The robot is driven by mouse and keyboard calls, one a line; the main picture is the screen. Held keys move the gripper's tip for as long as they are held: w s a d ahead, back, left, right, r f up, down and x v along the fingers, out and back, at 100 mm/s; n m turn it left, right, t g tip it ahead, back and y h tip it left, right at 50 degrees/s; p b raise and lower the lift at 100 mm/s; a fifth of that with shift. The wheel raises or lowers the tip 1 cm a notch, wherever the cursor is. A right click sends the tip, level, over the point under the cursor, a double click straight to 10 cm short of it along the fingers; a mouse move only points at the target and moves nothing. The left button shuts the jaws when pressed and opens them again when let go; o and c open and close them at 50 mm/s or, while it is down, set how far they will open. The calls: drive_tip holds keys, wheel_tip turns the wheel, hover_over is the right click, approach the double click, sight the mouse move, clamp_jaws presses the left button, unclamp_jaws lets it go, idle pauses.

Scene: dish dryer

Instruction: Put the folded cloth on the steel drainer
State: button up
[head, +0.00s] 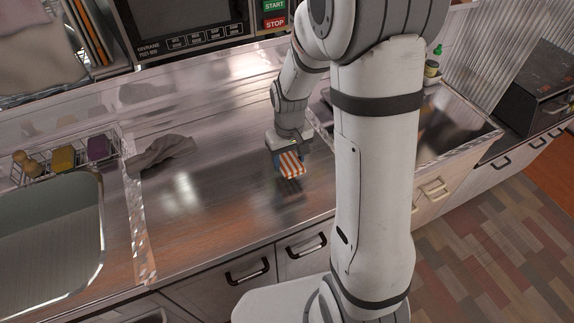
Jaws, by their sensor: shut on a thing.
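The folded cloth (291,167), striped orange and white with a blue side, is in my gripper (288,153). My gripper points down and is shut on it; the fingertips are partly hidden. The cloth is over the brushed steel drainer (225,185), the flat worktop right of the sink. A dark reflection shows on the steel below the cloth. The gap between cloth and steel seems small, but I cannot tell whether they touch.
A crumpled grey cloth (160,152) lies at the drainer's left. The sink (50,235) and a wire rack with sponges (65,158) are further left. A microwave (190,25) stands at the back. The steel around my gripper's left and front is clear.

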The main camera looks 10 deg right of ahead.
sight(289, 168)
drive_tip(key=shift+f, duration=2.05)
drive_tip(key=shift+f, duration=0.1)
drive_tip(key=o, duration=1)
drive_tip(key=shift+c, duration=0.2)
